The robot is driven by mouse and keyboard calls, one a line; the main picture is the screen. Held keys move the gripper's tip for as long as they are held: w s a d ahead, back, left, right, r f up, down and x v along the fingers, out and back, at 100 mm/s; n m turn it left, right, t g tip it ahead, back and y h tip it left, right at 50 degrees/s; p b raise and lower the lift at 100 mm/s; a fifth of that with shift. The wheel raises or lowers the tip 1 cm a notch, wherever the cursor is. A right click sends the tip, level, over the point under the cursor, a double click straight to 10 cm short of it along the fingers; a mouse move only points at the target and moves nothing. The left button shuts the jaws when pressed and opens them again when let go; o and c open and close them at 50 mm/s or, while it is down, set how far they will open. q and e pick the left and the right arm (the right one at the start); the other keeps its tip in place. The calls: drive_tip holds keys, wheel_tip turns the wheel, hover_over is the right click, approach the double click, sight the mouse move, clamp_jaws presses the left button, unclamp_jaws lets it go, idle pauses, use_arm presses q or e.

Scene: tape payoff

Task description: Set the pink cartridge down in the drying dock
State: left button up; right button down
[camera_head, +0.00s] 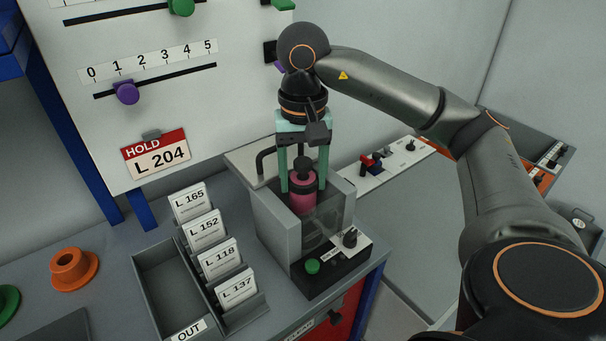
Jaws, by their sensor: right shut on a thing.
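The pink cartridge (302,201) has a dark knob on top and stands upright. My right gripper (303,180) comes down from above, its two teal fingers shut on the cartridge's upper part. The cartridge is within the grey-walled dock (272,226), between its side walls. Its lower part shows dimly behind a clear front pane. I cannot tell whether its bottom touches the dock floor. My left gripper is not in view.
The dock's black base has a green button (312,266) and a dark knob (350,238). A card rack (246,310) with several labelled cards stands left of it, beside an OUT tray (150,263). An orange flanged ring (74,269) lies far left. A slider board (170,110) rises behind.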

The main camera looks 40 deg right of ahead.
sight(303, 204)
drive_tip(key=shift+f+b, duration=1.2)
drive_tip(key=shift+f, duration=0.25)
drive_tip(key=shift+f, duration=0.25)
drive_tip(key=shift+f+b, duration=1.25)
drive_tip(key=shift+b, duration=0.05)
drive_tip(key=shift+f, duration=0.25)
drive_tip(key=shift+f+b, duration=0.2)
drive_tip(key=shift+b, duration=0.2)
